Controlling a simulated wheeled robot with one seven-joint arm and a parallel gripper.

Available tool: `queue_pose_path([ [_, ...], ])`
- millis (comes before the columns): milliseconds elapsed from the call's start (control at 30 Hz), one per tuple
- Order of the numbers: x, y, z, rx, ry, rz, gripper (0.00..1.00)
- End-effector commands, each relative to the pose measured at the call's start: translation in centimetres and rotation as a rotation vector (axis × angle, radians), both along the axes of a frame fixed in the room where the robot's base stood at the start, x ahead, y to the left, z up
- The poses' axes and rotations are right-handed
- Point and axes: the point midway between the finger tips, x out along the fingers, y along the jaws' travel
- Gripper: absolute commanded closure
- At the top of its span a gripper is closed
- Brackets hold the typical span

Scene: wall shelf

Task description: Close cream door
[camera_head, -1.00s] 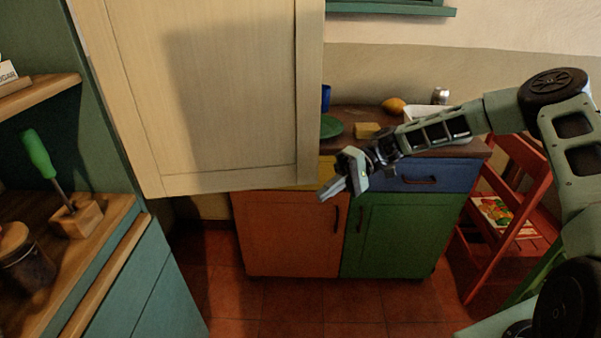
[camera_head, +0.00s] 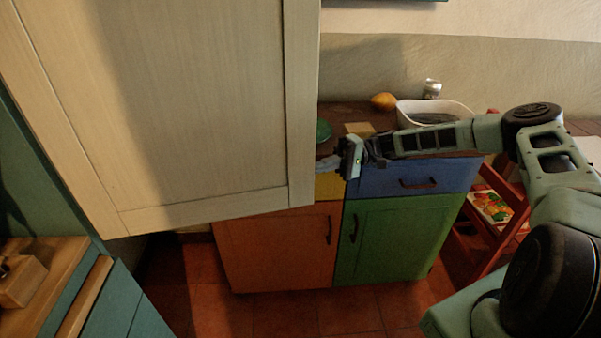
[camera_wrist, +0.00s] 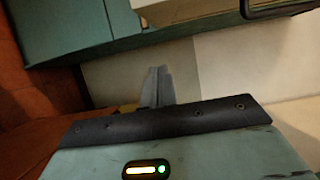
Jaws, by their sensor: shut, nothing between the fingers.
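The cream door (camera_head: 190,100) is a large framed panel that stands open on the left of the head view. It hides part of the teal shelf behind it. My gripper (camera_head: 326,164) is shut and empty. It is beside the door's right edge near its lower corner, in front of the coloured cabinet; I cannot tell whether it touches the door. In the wrist view the closed fingers (camera_wrist: 157,86) point ahead towards a pale wall.
A low cabinet with orange (camera_head: 285,248) and green (camera_head: 395,238) doors stands behind. A red chair (camera_head: 490,225) stands at the right. A wooden counter (camera_head: 50,275) is at lower left.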

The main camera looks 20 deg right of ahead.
Motion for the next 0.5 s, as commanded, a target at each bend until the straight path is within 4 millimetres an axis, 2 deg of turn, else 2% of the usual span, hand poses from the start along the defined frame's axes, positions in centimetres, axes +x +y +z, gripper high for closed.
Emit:
queue_pose_path([
  [167,-0.4,2.8,0.3,0.002,0.000,0.005,1.00],
  [500,-1.2,9.6,0.3,0.002,0.002,0.005,1.00],
])
